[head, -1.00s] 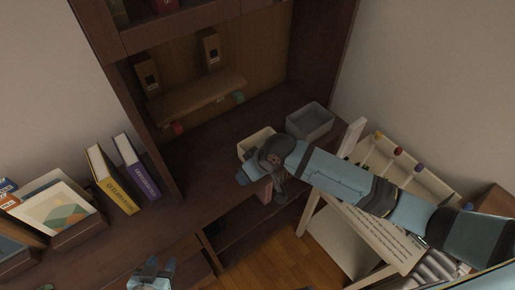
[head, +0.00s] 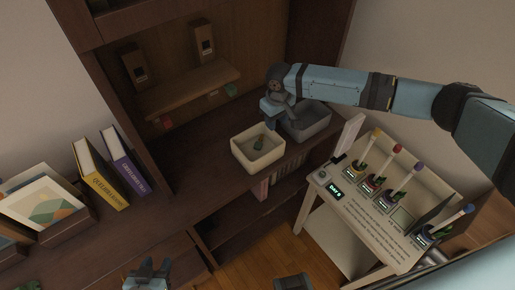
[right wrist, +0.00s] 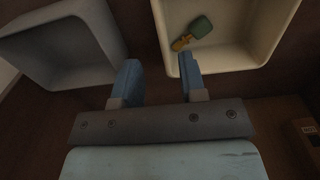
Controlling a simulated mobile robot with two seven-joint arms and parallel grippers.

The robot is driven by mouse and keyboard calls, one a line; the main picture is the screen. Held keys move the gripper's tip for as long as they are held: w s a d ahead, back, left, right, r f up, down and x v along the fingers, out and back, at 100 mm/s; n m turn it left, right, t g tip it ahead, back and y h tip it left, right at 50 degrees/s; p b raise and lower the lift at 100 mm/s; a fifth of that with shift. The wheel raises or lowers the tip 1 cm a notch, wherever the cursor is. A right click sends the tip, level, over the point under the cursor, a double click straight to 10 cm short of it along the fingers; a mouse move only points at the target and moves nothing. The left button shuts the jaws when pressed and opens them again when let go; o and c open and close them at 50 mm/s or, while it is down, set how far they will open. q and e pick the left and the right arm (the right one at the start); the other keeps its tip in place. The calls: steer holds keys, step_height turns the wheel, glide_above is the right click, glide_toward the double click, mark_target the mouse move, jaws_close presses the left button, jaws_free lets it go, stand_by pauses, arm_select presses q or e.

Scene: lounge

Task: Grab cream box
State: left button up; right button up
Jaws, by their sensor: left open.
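The cream box (head: 258,163) stands on the dark wooden counter, open at the top, with a small green item (head: 259,142) inside. In the right wrist view the cream box (right wrist: 229,60) is at the top right, and the green item shows a yellow end. My right gripper (head: 270,116) is at the back of the cream box, by the grey box (head: 312,127). My left gripper (head: 150,268) is open and empty at the bottom.
The grey box stands right beside the cream box. A white stand (head: 352,215) with coloured-top tools is to the right. Books (head: 105,175) and a picture tray (head: 65,220) are on the left. A small shelf (head: 190,95) is behind. The counter left of the cream box is clear.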

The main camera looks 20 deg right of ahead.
mark_target(273, 143)
step_height(273, 143, down, 9)
steer(key=shift+a+r, duration=0.1)
steer(key=shift+a, duration=0.05)
jaws_close()
stand_by(0.4)
